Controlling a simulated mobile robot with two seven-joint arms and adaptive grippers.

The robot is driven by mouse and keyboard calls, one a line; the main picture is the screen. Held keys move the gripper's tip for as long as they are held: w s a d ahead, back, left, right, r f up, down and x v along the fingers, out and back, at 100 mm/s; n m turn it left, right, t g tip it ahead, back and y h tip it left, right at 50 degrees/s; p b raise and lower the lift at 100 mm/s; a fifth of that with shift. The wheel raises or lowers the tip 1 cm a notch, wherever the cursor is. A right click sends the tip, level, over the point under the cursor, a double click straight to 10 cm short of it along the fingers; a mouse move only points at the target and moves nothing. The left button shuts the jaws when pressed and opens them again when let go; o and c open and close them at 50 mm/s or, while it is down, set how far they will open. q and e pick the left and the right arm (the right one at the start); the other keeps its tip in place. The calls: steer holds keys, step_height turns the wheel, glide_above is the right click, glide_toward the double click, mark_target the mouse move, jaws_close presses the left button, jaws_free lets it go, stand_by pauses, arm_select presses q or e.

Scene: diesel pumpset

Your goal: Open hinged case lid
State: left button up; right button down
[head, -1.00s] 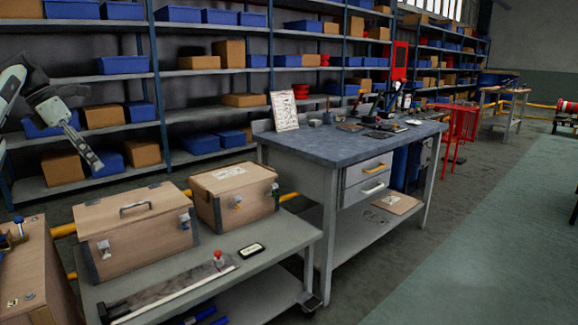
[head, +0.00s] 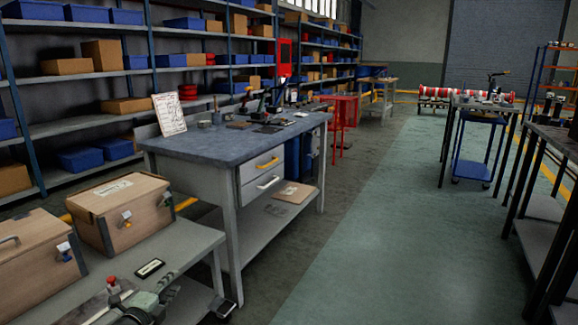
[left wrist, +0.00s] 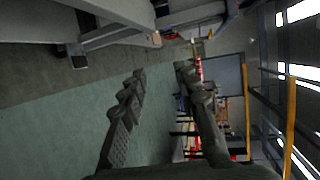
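Two wooden cases with metal latches stand on the grey cart. One case (head: 125,215) shows whole, with its lid down and a white label on top. The other case (head: 32,262) is cut by the left edge; its lid also looks down and a handle shows on top. My left gripper (head: 158,290) shows low in the head view, in front of the cart's near edge and apart from both cases. In the left wrist view the left gripper (left wrist: 160,72) has its two fingers spread with nothing between them. My right gripper is not in view.
The cart top (head: 190,245) holds a small dark label plate (head: 149,268) and a red-knobbed tool (head: 112,286). A blue-topped workbench (head: 225,145) with drawers stands behind it. The green floor (head: 370,230) to the right is clear. Dark tables stand far right.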

arm_select(q)
steer(key=s+d+f+n+g+y, duration=0.1)
steer(key=s+f+n+g+y, duration=0.1)
steer(key=s+f+n+g, duration=0.2)
steer(key=s+d+f+n+g+y, duration=0.1)
steer(key=s+f+n+g, duration=0.3)
steer(key=s+f+n, duration=0.6)
steer(key=s+f, duration=0.5)
steer(key=s, duration=0.3)
steer(key=s+f+y, duration=0.1)
steer(key=s+f, duration=0.5)
steer(key=s, duration=0.3)
steer(key=shift+n+g, duration=0.3)
steer(key=shift+g, duration=0.1)
steer(key=s+d+f+n+g, duration=0.1)
steer(key=s, duration=0.4)
steer(key=s+d+f+n+g, duration=0.1)
steer(key=s, duration=0.4)
steer(key=s+d+f+n+g, duration=0.1)
steer(key=s+f+g, duration=0.1)
steer(key=s, duration=0.3)
steer(key=shift+d+n+h, duration=0.3)
steer(key=shift+d, duration=0.05)
steer(key=shift+c, duration=1.4)
steer(key=shift+s, duration=0.1)
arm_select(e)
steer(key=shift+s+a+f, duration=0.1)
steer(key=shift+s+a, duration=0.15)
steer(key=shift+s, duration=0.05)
